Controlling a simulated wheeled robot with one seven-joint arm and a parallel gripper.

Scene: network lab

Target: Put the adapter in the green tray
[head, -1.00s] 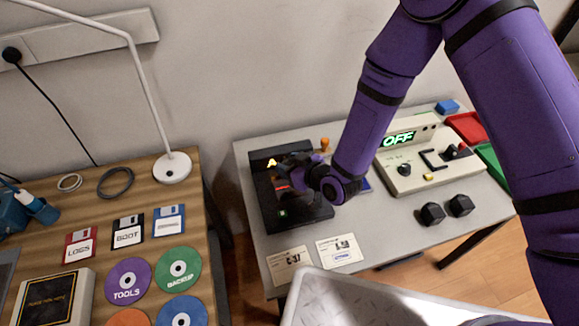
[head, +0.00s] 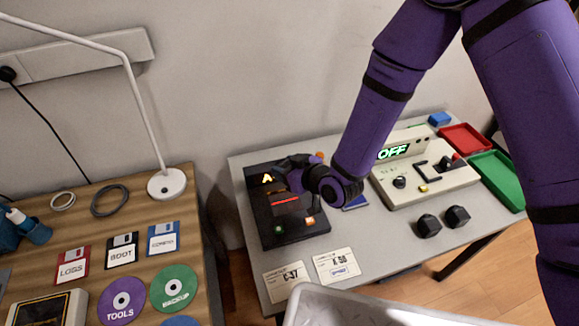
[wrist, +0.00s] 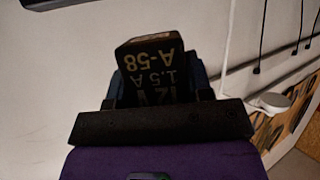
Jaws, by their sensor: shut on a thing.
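In the wrist view my gripper (wrist: 160,84) is shut on a black adapter (wrist: 150,58), marked "12V 1.5 A" and "A-58". In the head view my gripper (head: 290,172) is over the back part of a black device on the grey table; the adapter in it is not clearly distinguishable there. The green tray (head: 501,178) lies at the table's right edge, well to the right of my gripper, and its visible floor looks empty. My arm passes in front of part of the table.
The black device (head: 262,212) shows a lit red bar. A beige console (head: 425,188) reading "OFF" stands between it and the green tray. A red tray (head: 465,139) lies behind the green one. Two black blocks (head: 428,225) (head: 458,216) and two label cards (head: 287,278) (head: 337,265) lie in front.

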